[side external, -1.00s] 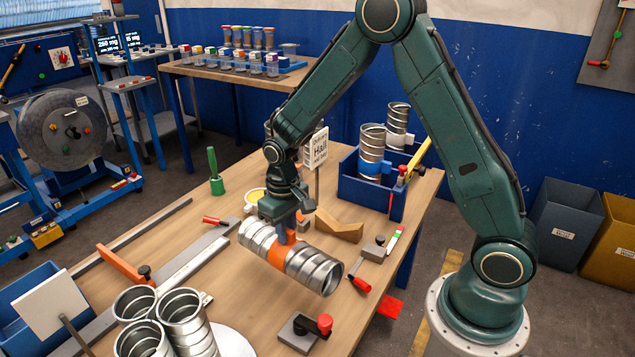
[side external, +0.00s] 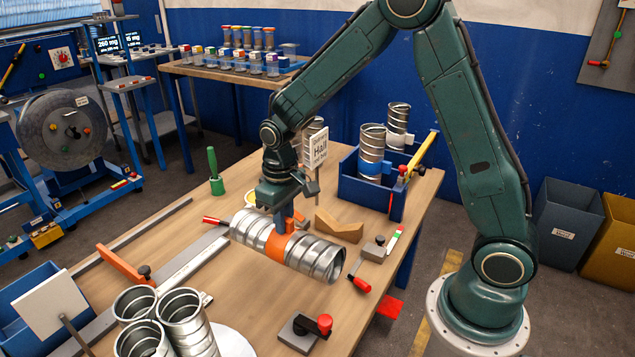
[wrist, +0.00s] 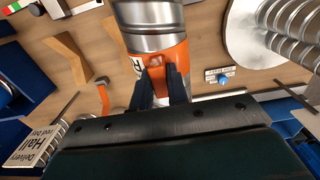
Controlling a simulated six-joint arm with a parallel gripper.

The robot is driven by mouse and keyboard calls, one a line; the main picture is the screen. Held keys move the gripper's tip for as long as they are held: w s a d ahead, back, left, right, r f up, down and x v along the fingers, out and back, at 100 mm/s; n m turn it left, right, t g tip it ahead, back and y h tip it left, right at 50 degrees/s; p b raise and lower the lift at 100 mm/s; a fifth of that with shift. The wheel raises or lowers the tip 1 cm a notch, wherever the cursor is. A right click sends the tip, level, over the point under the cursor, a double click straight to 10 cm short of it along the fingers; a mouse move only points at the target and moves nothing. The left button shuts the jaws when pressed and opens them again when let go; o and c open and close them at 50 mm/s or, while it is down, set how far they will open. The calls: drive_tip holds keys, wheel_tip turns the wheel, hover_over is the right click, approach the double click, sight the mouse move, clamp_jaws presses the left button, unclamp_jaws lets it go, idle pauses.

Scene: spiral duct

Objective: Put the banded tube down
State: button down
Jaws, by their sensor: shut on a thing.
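The banded tube (side external: 318,259) is a ribbed silver spiral duct with an orange band (side external: 279,244) around its middle. It lies roughly level, slanting from upper left to lower right over the wooden table. My gripper (side external: 285,226) is above it, shut on the tube at the orange band. In the wrist view, the two dark fingers (wrist: 160,86) grip an orange piece on the band, and the silver tube (wrist: 148,20) runs out of the top of the picture. I cannot tell whether the tube's underside touches anything.
Several upright silver tubes (side external: 184,316) stand at the front left. A blue crate (side external: 373,204) with tubes stands at the back right. A wooden V-shaped block (side external: 338,229) lies behind the tube. Red-handled clamps (side external: 305,330) sit in front. Bare table shows around (side external: 240,290).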

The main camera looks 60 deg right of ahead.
wheel_tip(320, 180, up, 14)
drive_tip(key=d+m, duration=1.8)
drive_tip(key=d, duration=0.1)
drive_tip(key=f, duration=0.5)
drive_tip(key=shift+w, duration=0.3)
drive_tip(key=shift+f, duration=0.15)
wheel_tip(320, 180, down, 19)
drive_tip(key=shift+f, duration=0.3)
drive_tip(key=c, duration=1.4)
unclamp_jaws()
